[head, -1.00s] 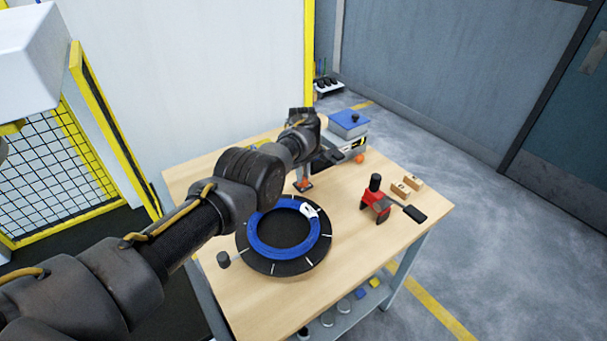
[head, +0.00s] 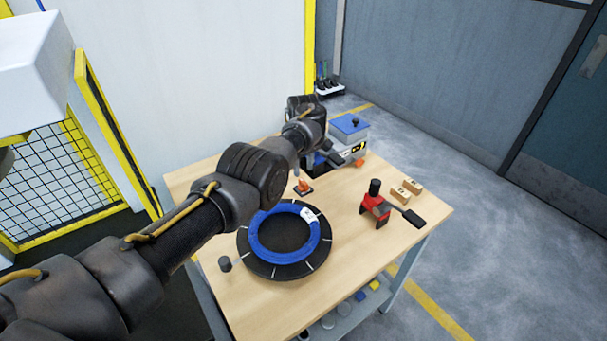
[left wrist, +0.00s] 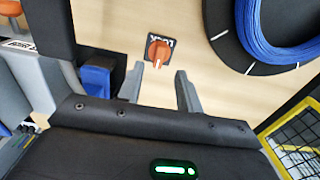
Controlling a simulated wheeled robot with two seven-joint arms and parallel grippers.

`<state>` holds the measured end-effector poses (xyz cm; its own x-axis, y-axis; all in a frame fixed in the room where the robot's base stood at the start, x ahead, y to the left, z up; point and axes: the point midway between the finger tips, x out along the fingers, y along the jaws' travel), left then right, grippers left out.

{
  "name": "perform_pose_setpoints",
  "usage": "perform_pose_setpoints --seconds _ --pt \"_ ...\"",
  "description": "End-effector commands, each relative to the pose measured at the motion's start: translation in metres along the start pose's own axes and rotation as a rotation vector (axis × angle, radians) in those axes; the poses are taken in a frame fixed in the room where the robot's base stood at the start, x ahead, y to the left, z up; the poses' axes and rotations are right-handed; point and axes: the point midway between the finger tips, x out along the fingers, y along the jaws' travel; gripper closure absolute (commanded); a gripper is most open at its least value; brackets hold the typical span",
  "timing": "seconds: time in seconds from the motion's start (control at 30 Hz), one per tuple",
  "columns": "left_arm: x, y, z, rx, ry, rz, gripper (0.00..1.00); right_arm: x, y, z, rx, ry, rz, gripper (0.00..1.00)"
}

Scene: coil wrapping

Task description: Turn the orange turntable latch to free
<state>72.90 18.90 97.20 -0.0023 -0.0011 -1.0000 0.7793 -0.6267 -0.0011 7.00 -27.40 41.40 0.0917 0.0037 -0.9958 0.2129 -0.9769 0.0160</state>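The orange turntable latch (head: 303,186) sits on a small dark plate on the table, just behind the turntable (head: 268,268). In the left wrist view the latch (left wrist: 158,52) shows a white line on its lower side; upside-down lettering that looks like LOCK is on the far side of its plate. My left gripper (left wrist: 161,82) is open and empty, its two fingers apart. In that picture the latch lies just beyond the fingertips, not between them. In the head view my left gripper (head: 332,156) is partly hidden by its wrist. My right gripper is not in view.
A blue coil (head: 257,243) lies on the turntable. A grey machine with a blue top (head: 349,125) and an orange knob (head: 358,162) stands behind my gripper. A red tool with a black handle (head: 376,205) and wooden blocks (head: 401,192) are at right. Bare table lies between.

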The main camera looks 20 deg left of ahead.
Motion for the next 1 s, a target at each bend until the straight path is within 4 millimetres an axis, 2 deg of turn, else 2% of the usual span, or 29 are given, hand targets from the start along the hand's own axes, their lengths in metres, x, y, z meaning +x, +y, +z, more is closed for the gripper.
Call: perform_pose_setpoints --seconds 0.1,0.3,0.83,0.93,1.0 --pt "-0.024 0.0 0.0 -0.001 0.002 0.0 0.65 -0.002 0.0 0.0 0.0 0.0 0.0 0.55" --pt "-0.047 -0.001 0.0 -0.001 0.0 -0.002 0.65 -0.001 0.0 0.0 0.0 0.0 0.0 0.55" --pt "-0.052 -0.001 0.0 -0.001 -0.002 -0.002 0.65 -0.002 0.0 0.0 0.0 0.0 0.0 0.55" --pt "-0.061 -0.001 0.0 -0.001 -0.001 -0.002 0.65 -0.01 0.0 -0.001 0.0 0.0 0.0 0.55" --pt "-0.074 -0.001 0.0 -0.001 -0.001 -0.001 0.65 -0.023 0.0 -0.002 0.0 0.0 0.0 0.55"
